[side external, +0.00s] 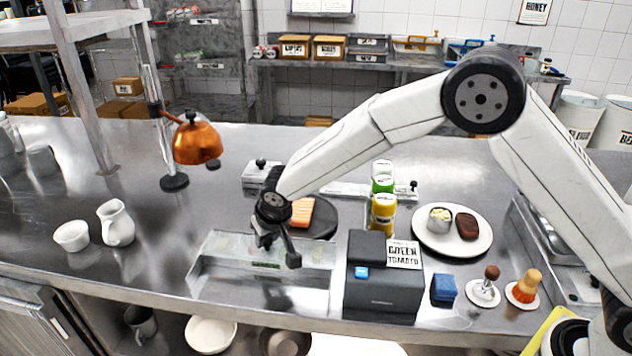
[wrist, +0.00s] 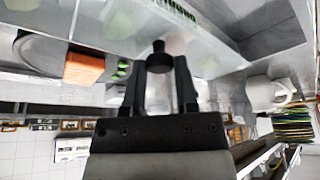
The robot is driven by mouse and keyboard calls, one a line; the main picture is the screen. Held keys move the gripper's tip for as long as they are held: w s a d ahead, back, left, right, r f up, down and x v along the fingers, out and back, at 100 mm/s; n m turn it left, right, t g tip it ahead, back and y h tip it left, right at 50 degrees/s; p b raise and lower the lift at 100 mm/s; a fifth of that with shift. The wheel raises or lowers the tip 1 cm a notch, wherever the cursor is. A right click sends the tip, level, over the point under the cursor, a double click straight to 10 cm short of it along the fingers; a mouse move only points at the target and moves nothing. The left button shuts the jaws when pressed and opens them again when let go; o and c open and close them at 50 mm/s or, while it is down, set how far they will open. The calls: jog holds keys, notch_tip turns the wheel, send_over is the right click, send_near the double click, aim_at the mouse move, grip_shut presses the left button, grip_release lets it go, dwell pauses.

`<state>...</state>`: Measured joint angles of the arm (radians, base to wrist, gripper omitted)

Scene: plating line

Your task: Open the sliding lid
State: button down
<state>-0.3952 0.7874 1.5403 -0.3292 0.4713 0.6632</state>
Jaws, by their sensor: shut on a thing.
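A clear, see-through box (side external: 204,281) sits near the front edge of the steel counter in the side view. Its clear lid (side external: 225,243) is hard to tell apart from the walls, so how far it is slid cannot be told. In the wrist view, green lettering (wrist: 176,9) shows on the clear panel. My gripper (side external: 277,256) points down over the box. In the wrist view, my gripper (wrist: 160,76) is shut on a black knob (wrist: 159,57) between its two fingers. In the side view the fingers hide the knob.
A dark plate (side external: 322,222) with an orange salmon block (side external: 302,211) lies behind the box. A dark dispenser (side external: 382,285) stands close on its right. Bottles (side external: 383,213) stand behind that. A white pitcher (side external: 116,223) and bowl (side external: 72,236) stand left, with clear counter between.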

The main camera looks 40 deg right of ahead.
jog(key=s+a, duration=0.4)
jog(key=shift+s+a, duration=0.15)
jog(key=shift+c, duration=1.8)
grip_release()
jog(key=shift+r, duration=0.1)
jog(key=v, duration=0.7)
jog(key=shift+s+r, duration=0.2)
jog(key=shift+r, duration=0.05)
